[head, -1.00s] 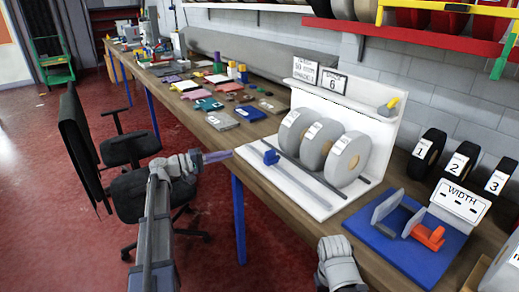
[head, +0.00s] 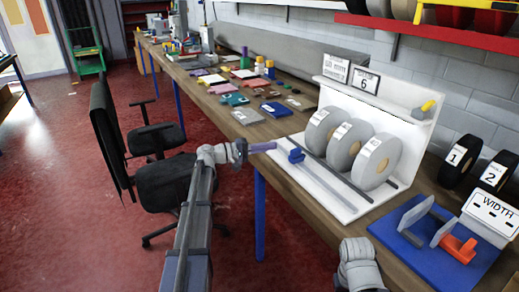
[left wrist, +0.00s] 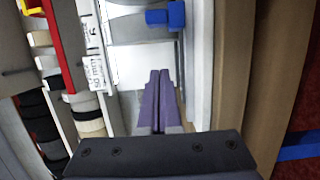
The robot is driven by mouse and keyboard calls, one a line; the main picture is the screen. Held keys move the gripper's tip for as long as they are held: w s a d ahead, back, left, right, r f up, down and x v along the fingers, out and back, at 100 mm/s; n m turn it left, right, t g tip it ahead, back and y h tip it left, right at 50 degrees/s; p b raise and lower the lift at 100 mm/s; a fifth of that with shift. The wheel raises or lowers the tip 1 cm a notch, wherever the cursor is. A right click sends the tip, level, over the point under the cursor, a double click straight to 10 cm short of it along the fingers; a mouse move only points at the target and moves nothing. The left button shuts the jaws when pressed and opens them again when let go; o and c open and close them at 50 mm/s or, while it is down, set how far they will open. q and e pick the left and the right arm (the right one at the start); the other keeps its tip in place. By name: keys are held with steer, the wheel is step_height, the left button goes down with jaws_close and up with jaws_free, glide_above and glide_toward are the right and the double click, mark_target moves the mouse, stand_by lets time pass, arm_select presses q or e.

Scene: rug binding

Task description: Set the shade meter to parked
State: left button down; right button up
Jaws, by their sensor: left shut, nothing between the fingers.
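The white stand (head: 345,205) on the bench carries three grey rolls (head: 349,142) and a rail along its front. A blue slider block (head: 296,155) sits near the left end of the rail; it also shows at the top of the left wrist view (left wrist: 166,16). I cannot tell for sure which part is the shade meter. My left gripper (head: 263,147) is shut and empty, its purple fingers just left of the blue block and apart from it. The fingers (left wrist: 160,92) point toward it in the left wrist view. My right gripper's fingers are hidden at the bottom of the head view.
Right of the stand is a blue width gauge base (head: 407,243) with an orange piece (head: 458,249). Black numbered rolls (head: 456,160) stand behind it. Small coloured items crowd the far bench. An office chair (head: 165,185) stands left of the bench.

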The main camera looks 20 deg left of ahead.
arm_select(q)
steer(key=x, duration=0.3)
steer(key=shift+w+d, duration=0.25)
steer(key=shift+s+d, duration=0.9)
steer(key=shift+d, duration=0.05)
steer(key=shift+s+d, duration=0.4)
steer(key=shift+d, duration=0.2)
steer(key=shift+d, duration=0.1)
steer(key=s+d, duration=0.3)
steer(key=d, duration=0.1)
steer(key=s+d, duration=0.3)
steer(key=d, duration=0.1)
steer(key=s+d, duration=0.4)
steer(key=shift+s+d, duration=0.1)
steer(key=shift+d, duration=0.15)
steer(key=s+d, duration=0.2)
steer(key=d, duration=0.1)
steer(key=s+d, duration=0.1)
steer(key=shift+s+d, duration=0.25)
steer(key=shift+d, duration=0.15)
steer(key=shift+s+d, duration=0.4)
steer(key=shift+d, duration=0.15)
arm_select(e)
steer(key=shift+s+d, duration=0.75)
steer(key=shift+d, duration=0.15)
